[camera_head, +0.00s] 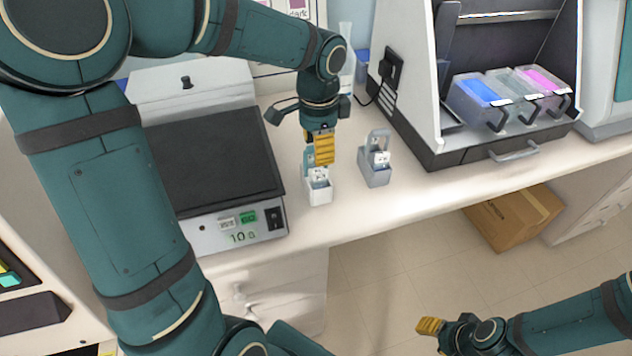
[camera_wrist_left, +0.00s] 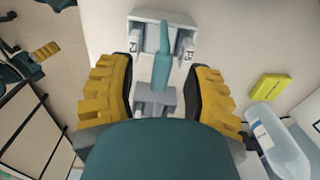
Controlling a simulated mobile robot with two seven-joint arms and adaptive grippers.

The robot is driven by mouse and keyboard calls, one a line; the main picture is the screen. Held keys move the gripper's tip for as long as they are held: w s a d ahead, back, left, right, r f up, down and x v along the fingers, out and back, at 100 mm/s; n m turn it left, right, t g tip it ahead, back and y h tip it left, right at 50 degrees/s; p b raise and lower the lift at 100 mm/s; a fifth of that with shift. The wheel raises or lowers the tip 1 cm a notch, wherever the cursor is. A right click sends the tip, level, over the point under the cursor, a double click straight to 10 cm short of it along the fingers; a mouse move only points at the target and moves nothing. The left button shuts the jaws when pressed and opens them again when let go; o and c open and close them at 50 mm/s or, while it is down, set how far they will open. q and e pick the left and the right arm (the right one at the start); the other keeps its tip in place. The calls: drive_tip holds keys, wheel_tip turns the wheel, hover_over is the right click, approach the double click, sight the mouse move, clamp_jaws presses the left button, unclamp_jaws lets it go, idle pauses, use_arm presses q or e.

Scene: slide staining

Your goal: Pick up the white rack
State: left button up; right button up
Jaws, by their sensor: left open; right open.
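The white rack (camera_head: 318,190) stands upright near the front edge of the counter with slides in it. Its blue-grey upright handle is partly hidden by my left gripper (camera_head: 322,148), which points down right above the rack. In the left wrist view the white rack (camera_wrist_left: 144,38) is below, and its handle (camera_wrist_left: 162,68) stands between the two yellow fingers of my left gripper (camera_wrist_left: 160,85). The fingers are open, with a gap on each side of the handle. My right gripper (camera_head: 431,326) is empty, low in front of the counter.
A grey rack (camera_head: 376,176) with slides stands just right of the white one. A staining cabinet (camera_head: 440,158) holding blue, clear and pink trays stands to the right. A cardboard box (camera_head: 515,218) is on the floor.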

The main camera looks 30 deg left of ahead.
use_arm(q)
drive_tip(key=shift+f, duration=0.55)
drive_tip(key=shift+c, duration=0.4)
clamp_jaws()
drive_tip(key=shift+r, duration=0.1)
